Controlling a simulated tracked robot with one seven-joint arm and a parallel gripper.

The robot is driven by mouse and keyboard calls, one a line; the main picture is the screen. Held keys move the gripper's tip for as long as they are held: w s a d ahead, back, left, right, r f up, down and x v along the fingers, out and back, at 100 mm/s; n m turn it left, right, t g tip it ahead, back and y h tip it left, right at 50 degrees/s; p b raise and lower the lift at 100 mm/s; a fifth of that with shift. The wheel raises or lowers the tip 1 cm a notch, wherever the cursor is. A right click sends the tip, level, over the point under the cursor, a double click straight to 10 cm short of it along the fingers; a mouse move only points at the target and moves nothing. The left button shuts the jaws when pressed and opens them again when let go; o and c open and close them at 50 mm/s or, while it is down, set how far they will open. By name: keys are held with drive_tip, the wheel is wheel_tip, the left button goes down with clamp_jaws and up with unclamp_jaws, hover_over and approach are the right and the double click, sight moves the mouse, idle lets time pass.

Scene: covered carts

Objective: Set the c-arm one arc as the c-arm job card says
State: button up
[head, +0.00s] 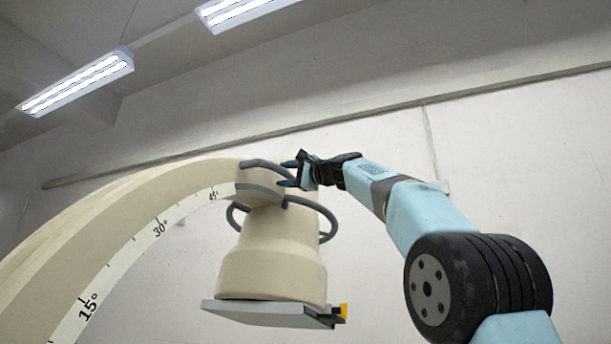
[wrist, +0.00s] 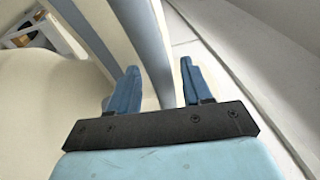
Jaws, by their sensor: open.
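The cream c-arm arc (head: 110,205) curves from the lower left up to a tapered cream head (head: 270,250). A white scale band (head: 125,250) on the arc reads 15°, 30° and 45°, with 45° nearest the head. Grey bar handles (head: 265,164) sit at the head's top and sides. My gripper (head: 283,173) is open beside the upper handle. In the wrist view, a grey bar (wrist: 152,55) runs between the spread blue fingers of my gripper (wrist: 160,72), apparently not clamped. Whether either finger touches it I cannot tell. No job card is in view.
A flat grey plate (head: 265,312) with a yellow piece (head: 343,310) is under the head. A wall rail (head: 430,98) runs behind. Ceiling lights (head: 78,82) hang high above. The space right of the head holds my arm.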

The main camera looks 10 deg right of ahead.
drive_tip(key=v, duration=1.3)
drive_tip(key=shift+d, duration=0.35)
idle(0.4)
drive_tip(key=shift+s+f, duration=0.1)
drive_tip(key=shift+f, duration=0.15)
idle(0.5)
drive_tip(key=s+d+f+n+g+h, duration=0.2)
drive_tip(key=s+f+h, duration=0.3)
drive_tip(key=f, duration=1.5)
drive_tip(key=s+d+f+n+g+h, duration=0.3)
drive_tip(key=s+f, duration=1.1)
drive_tip(key=f, duration=0.5)
drive_tip(key=s+d+f+n+g+h, duration=0.3)
drive_tip(key=s+f+h, duration=0.4)
drive_tip(key=f, duration=1.3)
drive_tip(key=s+d, duration=0.1)
drive_tip(key=s, duration=0.2)
drive_tip(key=shift+s+d+f, duration=0.3)
drive_tip(key=shift+c, duration=0.6)
drive_tip(key=shift+a, duration=0.1)
